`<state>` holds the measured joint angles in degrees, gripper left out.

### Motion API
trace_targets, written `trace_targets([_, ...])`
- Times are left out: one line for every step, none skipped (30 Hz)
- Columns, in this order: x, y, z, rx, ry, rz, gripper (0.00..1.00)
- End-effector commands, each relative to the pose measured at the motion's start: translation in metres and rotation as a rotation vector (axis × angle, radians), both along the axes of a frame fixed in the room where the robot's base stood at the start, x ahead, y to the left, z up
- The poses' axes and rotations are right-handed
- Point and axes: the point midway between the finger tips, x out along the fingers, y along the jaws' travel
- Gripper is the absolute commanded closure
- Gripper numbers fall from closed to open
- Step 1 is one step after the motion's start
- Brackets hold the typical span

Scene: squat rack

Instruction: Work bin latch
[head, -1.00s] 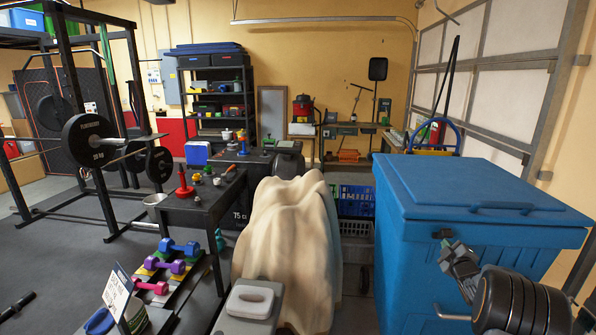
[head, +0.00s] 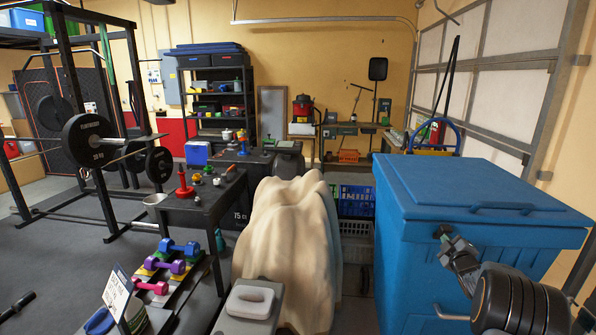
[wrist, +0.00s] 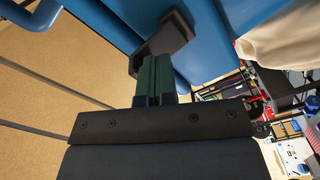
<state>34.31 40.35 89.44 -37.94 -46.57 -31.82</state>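The blue bin (head: 470,190) stands at the right in the head view, its lid down. The dark latch (head: 443,233) is a small piece on the bin's front, just under the lid rim. In the wrist view the latch (wrist: 168,38) is a black angled piece against the blue wall. My gripper (head: 452,244) is right at the latch, in front of the bin. In the wrist view my gripper's green fingers (wrist: 154,76) are close together, their tips at the latch's near end. I see nothing between them; whether they touch the latch is unclear.
A cloth-draped object (head: 290,250) stands left of the bin, with crates (head: 355,205) behind it. A black table (head: 200,205) with small items, a dumbbell rack (head: 185,275) and a squat rack with a barbell are farther left. The garage door (head: 490,80) is behind the bin.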

Motion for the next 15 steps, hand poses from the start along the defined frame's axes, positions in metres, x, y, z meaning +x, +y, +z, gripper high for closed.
trace_targets([0.0011, -0.0001, 0.0017, -0.001, -0.001, 0.0, 1.0])
trace_targets([0.0017, -0.0002, 0.0023, -0.001, -0.001, 0.0, 1.0])
trace_targets([0.0017, -0.0003, 0.0021, 0.0, 0.0, 0.0, 1.0])
trace_targets([0.0016, -0.0003, 0.0017, 0.0, 0.0, 0.0, 1.0])
trace_targets([0.0016, -0.0003, 0.0015, 0.0, 0.0, 0.0, 1.0])
trace_targets([0.0015, -0.0002, 0.001, 0.0, 0.0, 0.0, 1.0])
trace_targets([0.0015, -0.0002, 0.0004, 0.0, 0.0, 0.0, 1.0])
trace_targets([0.0015, -0.0002, -0.0001, 0.0, 0.0, 0.0, 1.0])
trace_targets([0.0015, -0.0003, -0.0011, 0.0, 0.0, 0.0, 1.0])
trace_targets([0.0015, -0.0002, -0.002, 0.0, 0.0, 0.0, 1.0])
trace_targets([0.0015, -0.0002, -0.0028, 0.0, 0.0, 0.0, 1.0])
trace_targets([0.0015, -0.0003, -0.0041, 0.0, 0.0, 0.0, 1.0])
trace_targets([0.0015, -0.0003, -0.0051, 0.0, 0.0, 0.0, 1.0])
trace_targets([0.0015, -0.0002, -0.006, 0.0, 0.0, 0.0, 1.0])
trace_targets([0.0015, -0.0003, -0.0073, 0.0, 0.0, 0.0, 1.0])
